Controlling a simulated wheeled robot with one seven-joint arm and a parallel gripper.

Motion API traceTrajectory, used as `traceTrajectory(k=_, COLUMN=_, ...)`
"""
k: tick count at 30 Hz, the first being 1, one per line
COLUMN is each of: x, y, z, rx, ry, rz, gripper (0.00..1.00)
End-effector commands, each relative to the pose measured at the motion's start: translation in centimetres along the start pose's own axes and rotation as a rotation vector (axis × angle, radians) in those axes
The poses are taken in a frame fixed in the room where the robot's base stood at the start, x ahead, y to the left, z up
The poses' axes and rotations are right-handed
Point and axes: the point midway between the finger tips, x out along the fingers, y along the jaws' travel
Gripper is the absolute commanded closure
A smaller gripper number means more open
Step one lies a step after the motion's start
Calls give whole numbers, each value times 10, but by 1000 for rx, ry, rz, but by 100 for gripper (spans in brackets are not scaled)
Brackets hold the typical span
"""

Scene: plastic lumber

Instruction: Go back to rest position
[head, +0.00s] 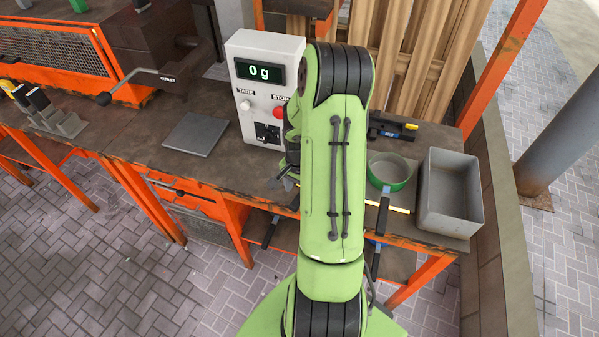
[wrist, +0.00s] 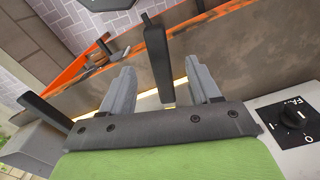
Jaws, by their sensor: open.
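My green arm (head: 335,170) reaches out over the workbench (head: 235,165) and hides most of my gripper in the head view. In the wrist view my gripper (wrist: 162,80) has its two grey fingers spread apart. A black handle-like piece (wrist: 157,55) shows between them, with visible gaps on both sides. Nothing is seen held. In the head view, a small grey part of the gripper shows left of the arm, low over the bench in front of the control box (head: 263,50).
The control box reads "0 g"; its black dial (wrist: 293,117) is close on the right in the wrist view. A green bowl (head: 390,172) and grey bin (head: 450,200) stand right of the arm. A grey plate (head: 196,134) lies left. Black handles (head: 382,212) stick out near the bench front.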

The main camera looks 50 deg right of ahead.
Motion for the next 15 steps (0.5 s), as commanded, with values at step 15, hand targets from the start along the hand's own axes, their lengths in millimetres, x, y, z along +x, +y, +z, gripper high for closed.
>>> traceTrajectory(k=15, x=-110, y=0, z=0, rx=0, ry=0, rz=-1, gripper=38)
